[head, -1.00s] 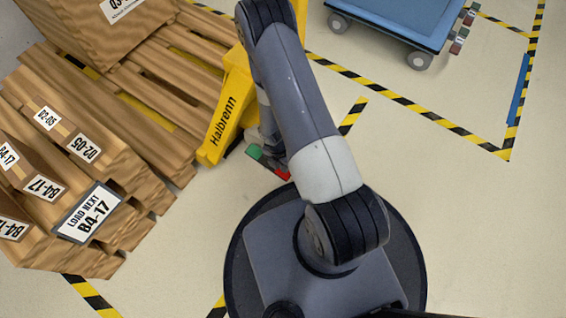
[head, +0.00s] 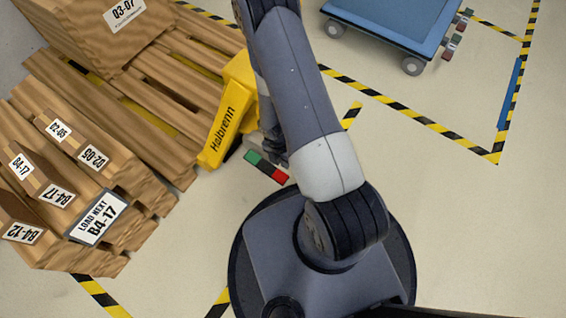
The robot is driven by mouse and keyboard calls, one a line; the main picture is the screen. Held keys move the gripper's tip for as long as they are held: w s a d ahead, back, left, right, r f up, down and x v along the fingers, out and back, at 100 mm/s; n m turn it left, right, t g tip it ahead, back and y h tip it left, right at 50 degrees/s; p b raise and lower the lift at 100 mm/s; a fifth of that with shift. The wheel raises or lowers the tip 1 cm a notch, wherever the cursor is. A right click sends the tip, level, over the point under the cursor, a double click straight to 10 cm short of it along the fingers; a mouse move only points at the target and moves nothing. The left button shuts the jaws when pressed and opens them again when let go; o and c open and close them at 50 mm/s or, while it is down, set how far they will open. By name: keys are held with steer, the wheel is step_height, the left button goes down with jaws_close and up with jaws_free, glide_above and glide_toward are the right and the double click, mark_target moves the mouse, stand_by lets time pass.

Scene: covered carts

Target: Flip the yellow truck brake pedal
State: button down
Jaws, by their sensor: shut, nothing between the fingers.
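The yellow truck (head: 226,122), lettered "Halbrenn", stands left of my arm, with its body partly hidden behind the arm. Its brake pedal (head: 265,167) is a small bar near the truck's lower end, green at its left end, dark in the middle and red at its right end. I cannot tell which end is pressed down. My gripper (head: 281,159) is partly hidden by my upper arm. It is shut and empty, just above and right of the pedal's middle in the picture. I cannot tell whether it touches the pedal.
Wooden pallets (head: 150,92) with boxes fill the left side. A "LOAD NEXT B4-17" sign (head: 98,218) stands there. A blue cart (head: 395,22) with small coloured pedals (head: 456,40) is at the top right. The floor on the right is clear, with striped tape (head: 420,118).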

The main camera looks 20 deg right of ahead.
steer(key=shift+s+d+r+p, duration=0.15)
steer(key=shift+r+p, duration=0.1)
steer(key=shift+r, duration=0.6)
steer(key=shift+s+r+p, duration=0.1)
steer(key=shift+r+p, duration=0.1)
steer(key=shift+r, duration=0.65)
steer(key=b, duration=0.6)
glide_above(283, 176)
steer(key=f, duration=1.2)
steer(key=shift+w+a, duration=0.15)
steer(key=shift+a, duration=0.05)
steer(key=shift+w+a+r+b, duration=0.15)
steer(key=shift+w+b, duration=0.1)
steer(key=shift+b, duration=0.15)
steer(key=shift+w+a+r, duration=0.35)
steer(key=shift+r, duration=0.25)
steer(key=shift+w+a+r, duration=0.3)
steer(key=shift+w+r, duration=0.05)
steer(key=shift+r, duration=0.7)
steer(key=shift+f, duration=0.15)
